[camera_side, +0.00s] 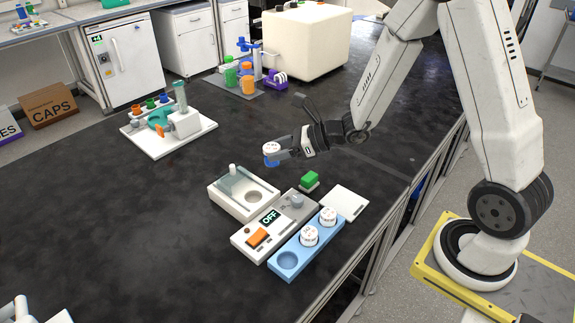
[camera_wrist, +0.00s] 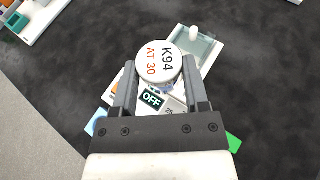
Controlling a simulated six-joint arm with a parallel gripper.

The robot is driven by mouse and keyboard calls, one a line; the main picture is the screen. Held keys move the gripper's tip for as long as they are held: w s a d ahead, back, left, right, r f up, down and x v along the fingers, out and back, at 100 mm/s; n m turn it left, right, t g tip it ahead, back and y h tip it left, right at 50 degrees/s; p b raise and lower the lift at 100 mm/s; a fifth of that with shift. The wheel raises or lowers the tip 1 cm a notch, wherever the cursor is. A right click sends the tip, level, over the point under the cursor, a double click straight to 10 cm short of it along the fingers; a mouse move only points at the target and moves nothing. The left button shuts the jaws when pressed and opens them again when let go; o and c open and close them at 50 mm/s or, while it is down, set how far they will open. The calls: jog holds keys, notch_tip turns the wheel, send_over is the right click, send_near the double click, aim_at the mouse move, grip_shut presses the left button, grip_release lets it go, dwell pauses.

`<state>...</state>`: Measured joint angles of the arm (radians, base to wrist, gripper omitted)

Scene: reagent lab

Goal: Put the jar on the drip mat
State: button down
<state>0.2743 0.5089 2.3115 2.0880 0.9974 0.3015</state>
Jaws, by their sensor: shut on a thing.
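The jar (camera_side: 271,156) has a white lid and a blue lower part, and hangs above the black bench. In the wrist view the jar's lid (camera_wrist: 160,64) reads "K94 AT 30". My gripper (camera_side: 279,152) is shut on the jar, with one finger on each side of it; the fingers also show in the wrist view (camera_wrist: 161,76). A flat white square pad (camera_side: 345,203), which looks like the drip mat, lies on the bench at the right of the device group, empty. My gripper is up and to the left of it in the side view.
A blue rack (camera_side: 269,262) holds two white-lidded jars (camera_side: 328,216) and has one empty well. Beside it are a device with an OFF display (camera_side: 269,217), a white tray with a round recess (camera_side: 231,207) and a green block (camera_side: 310,179). Clear bench lies left.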

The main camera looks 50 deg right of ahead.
jog(key=shift+d+f+m+t+h, duration=0.1)
jog(key=shift+d+m+t+h, duration=0.45)
jog(key=shift+m+h, duration=0.2)
jog(key=s+a+f+n+g+y, duration=0.2)
jog(key=s+a, duration=0.4)
jog(key=a, duration=0.3)
jog(key=s+a+f+n+g+y, duration=0.2)
jog(key=s+a+n+g+y, duration=0.2)
jog(key=a, duration=0.6)
jog(key=shift+s+n+g, duration=0.45)
jog(key=shift+s+n, duration=0.4)
jog(key=shift+s, duration=0.05)
jog(key=shift+a+f, duration=0.1)
jog(key=shift+f, duration=0.05)
